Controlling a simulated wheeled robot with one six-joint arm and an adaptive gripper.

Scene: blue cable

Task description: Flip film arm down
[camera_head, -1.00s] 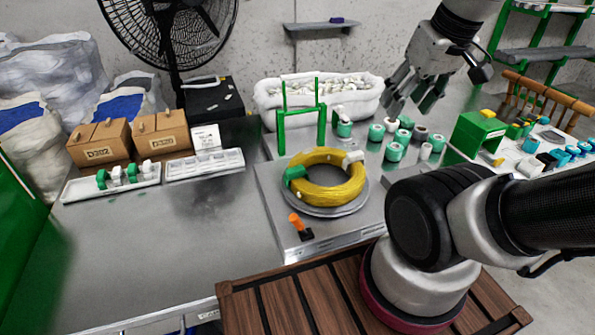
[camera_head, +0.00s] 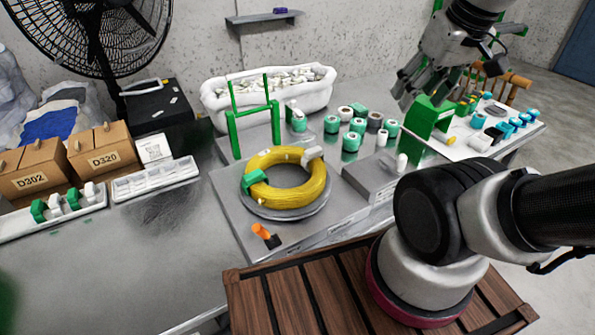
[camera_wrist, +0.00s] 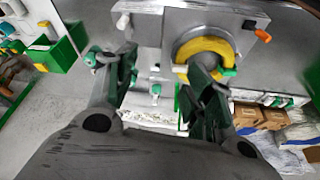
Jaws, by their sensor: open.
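A green upright frame (camera_head: 252,112), which looks like the film arm, stands at the back of the metal winding station, behind the yellow cable coil (camera_head: 318,187). Its thin posts point up. The coil lies on a round grey plate and also shows in the wrist view (camera_wrist: 207,46). My gripper (camera_head: 408,88) is in the air to the right of the frame, above the rolls and green box side of the bench. Its two fingers are apart with nothing between them (camera_wrist: 160,66). In the wrist view the right finger partly hides the area near the coil.
Green and white rolls (camera_head: 352,140) stand right of the frame. A white bin of small parts (camera_head: 215,100) is behind it. A green box (camera_head: 424,118) and a tray of teal parts are farther right. An orange-tipped lever (camera_head: 262,231) is at the front. Cardboard boxes (camera_head: 100,148) stand left.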

